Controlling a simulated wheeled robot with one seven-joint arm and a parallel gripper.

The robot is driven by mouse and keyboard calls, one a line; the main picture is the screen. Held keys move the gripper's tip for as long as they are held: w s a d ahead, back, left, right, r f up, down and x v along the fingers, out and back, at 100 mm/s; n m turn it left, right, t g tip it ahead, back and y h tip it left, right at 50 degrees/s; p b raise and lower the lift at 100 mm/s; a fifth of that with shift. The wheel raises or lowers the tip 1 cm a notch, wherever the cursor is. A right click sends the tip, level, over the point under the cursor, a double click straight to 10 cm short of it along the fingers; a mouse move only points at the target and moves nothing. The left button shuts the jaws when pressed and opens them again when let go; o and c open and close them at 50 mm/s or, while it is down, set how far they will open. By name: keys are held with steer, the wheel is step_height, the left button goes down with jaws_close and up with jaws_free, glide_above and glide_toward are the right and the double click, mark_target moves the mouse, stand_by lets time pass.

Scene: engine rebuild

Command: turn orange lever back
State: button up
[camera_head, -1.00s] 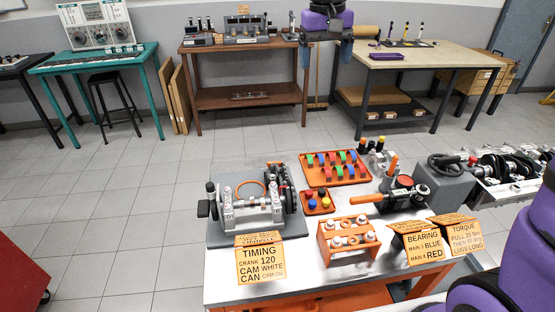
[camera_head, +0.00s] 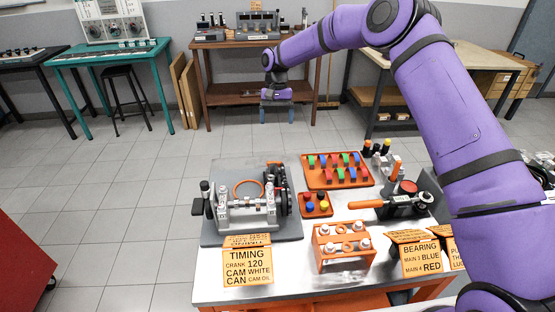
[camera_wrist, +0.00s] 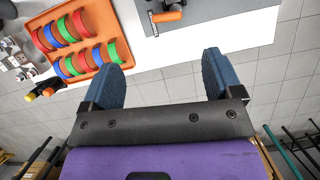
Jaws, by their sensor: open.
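An orange-handled lever (camera_head: 365,204) lies roughly level on the black and grey device at the right of the table. A smaller orange handle (camera_head: 275,163) shows at the back of the engine block (camera_head: 246,208); an orange handle on the grey mat's edge also shows in the wrist view (camera_wrist: 166,16), likely the same one. I cannot tell which is the task's lever. My gripper (camera_head: 277,112) is open and empty, behind and above the table's back edge. Its blue fingers (camera_wrist: 170,75) point towards the table, with the small handle beyond them. Nothing is between them.
An orange tray of coloured bearing shells (camera_head: 337,171) stands right of the engine, with a small orange tray (camera_head: 316,204) in front. An orange rack (camera_head: 343,245) and signs (camera_head: 247,265) line the front. A brown bench (camera_head: 250,92) stands behind my gripper.

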steer(key=shift+m+g, duration=0.3)
steer(key=shift+g, duration=0.1)
steer(key=w+x, duration=0.1)
steer(key=x, duration=0.4)
steer(key=w+f+x, duration=0.1)
steer(key=x, duration=0.4)
steer(key=w+x, duration=0.1)
steer(key=x, duration=0.4)
steer(key=shift+a+f, duration=0.3)
steer(key=shift+f, duration=0.1)
steer(key=shift+w, duration=0.1)
steer(key=shift+c, duration=0.2)
steer(key=c, duration=0.9)
